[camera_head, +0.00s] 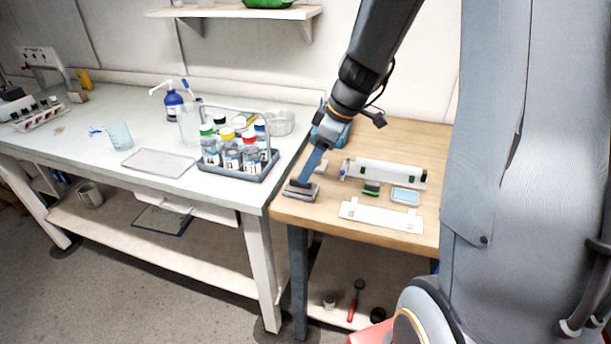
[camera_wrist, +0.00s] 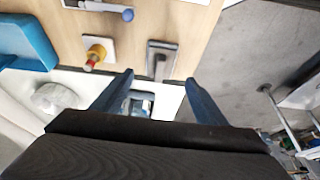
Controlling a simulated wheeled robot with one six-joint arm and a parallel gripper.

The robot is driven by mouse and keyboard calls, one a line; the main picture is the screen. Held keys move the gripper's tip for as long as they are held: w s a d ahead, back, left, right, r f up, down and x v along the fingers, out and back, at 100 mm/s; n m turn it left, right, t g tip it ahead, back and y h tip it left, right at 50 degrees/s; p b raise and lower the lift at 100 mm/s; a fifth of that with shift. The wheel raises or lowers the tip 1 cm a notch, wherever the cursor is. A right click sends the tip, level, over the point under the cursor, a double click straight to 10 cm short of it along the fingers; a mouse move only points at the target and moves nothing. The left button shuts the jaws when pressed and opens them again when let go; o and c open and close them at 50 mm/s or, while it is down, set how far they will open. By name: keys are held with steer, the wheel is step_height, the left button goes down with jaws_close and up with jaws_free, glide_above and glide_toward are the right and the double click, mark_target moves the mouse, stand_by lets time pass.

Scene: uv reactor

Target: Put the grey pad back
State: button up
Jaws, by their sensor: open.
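A grey pad-like block (camera_head: 301,190) with a darker upper part lies at the front left corner of the wooden table. In the wrist view it shows as a grey rectangle (camera_wrist: 161,62) with a darker piece on it, just beyond my fingertips. My gripper (camera_head: 311,170), with blue fingers, points down close above and behind this block in the head view. In the wrist view my gripper (camera_wrist: 161,78) has its fingers spread wide, with nothing between them. I cannot tell whether the fingers touch the block.
A white device (camera_head: 385,173), a light blue pad (camera_head: 405,196), a green-and-black piece (camera_head: 371,189) and a white plate (camera_head: 380,216) lie right of the block. A bottle rack (camera_head: 240,170) stands on the white bench to the left. The table edge is close to the block.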

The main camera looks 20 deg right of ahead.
steer(key=s+a+f+m+h, duration=0.1)
steer(key=s+m+h, duration=0.1)
steer(key=s+m, duration=0.3)
steer(key=s+a+f+m+g+h, duration=0.1)
steer(key=s+m, duration=0.4)
steer(key=s, duration=0.5)
steer(key=shift+s+a+f+m+h+b, duration=0.2)
steer(key=shift+s+a+m+h+b, duration=0.1)
steer(key=shift+m+h, duration=0.1)
steer(key=shift+w, duration=0.1)
